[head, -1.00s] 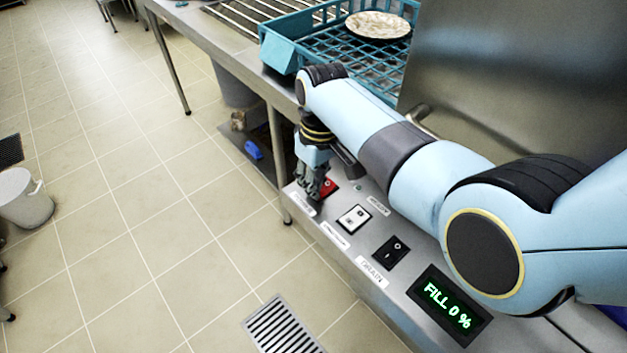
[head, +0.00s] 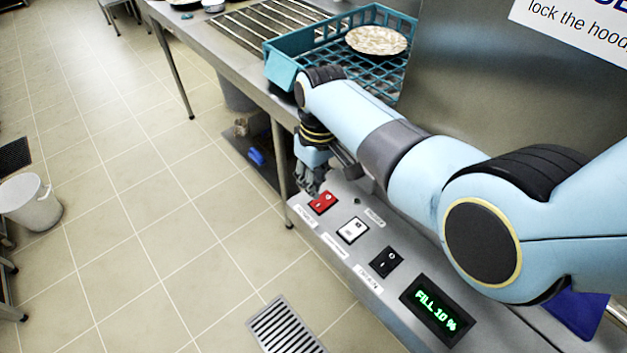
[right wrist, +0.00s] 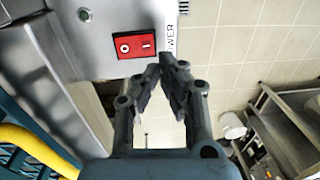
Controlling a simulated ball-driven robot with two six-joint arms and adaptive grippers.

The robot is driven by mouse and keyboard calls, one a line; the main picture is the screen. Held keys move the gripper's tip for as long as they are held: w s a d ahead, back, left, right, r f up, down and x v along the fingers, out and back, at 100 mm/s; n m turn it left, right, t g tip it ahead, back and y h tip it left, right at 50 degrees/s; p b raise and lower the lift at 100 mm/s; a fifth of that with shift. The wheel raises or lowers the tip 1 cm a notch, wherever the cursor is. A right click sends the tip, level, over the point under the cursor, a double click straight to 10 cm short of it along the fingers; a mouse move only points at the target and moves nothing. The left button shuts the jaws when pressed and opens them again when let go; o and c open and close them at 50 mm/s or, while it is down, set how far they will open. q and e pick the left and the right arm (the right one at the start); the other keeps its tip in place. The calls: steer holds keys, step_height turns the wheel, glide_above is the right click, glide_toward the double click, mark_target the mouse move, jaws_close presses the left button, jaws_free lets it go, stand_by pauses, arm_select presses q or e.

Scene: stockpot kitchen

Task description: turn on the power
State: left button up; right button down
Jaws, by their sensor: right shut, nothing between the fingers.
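The red power switch (head: 322,202) is the far one of three rocker switches on the steel control panel (head: 340,271). In the right wrist view the red switch (right wrist: 136,43) shows a circle and a bar, with a partly hidden "POWER" label (right wrist: 172,40) beside it. My right gripper (head: 314,190) is shut and empty, just behind the red switch, with its fingertips (right wrist: 167,62) close to the switch's edge; I cannot tell if they touch. The display (head: 437,310) glows green and reads "FILL 10 %". My left gripper is not in view.
A white rocker switch (head: 352,230) and a black one (head: 386,262) sit nearer on the panel. A teal rack (head: 283,67) with a plate (head: 376,40) stands behind my right arm. A steel hood (head: 470,90) rises at right. The tiled floor at left is mostly clear.

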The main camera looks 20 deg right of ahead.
step_height(320, 180, up, 9)
steer(key=a+p, duration=0.1)
steer(key=p, duration=0.3)
steer(key=shift+s, duration=0.2)
steer(key=shift+r, duration=0.1)
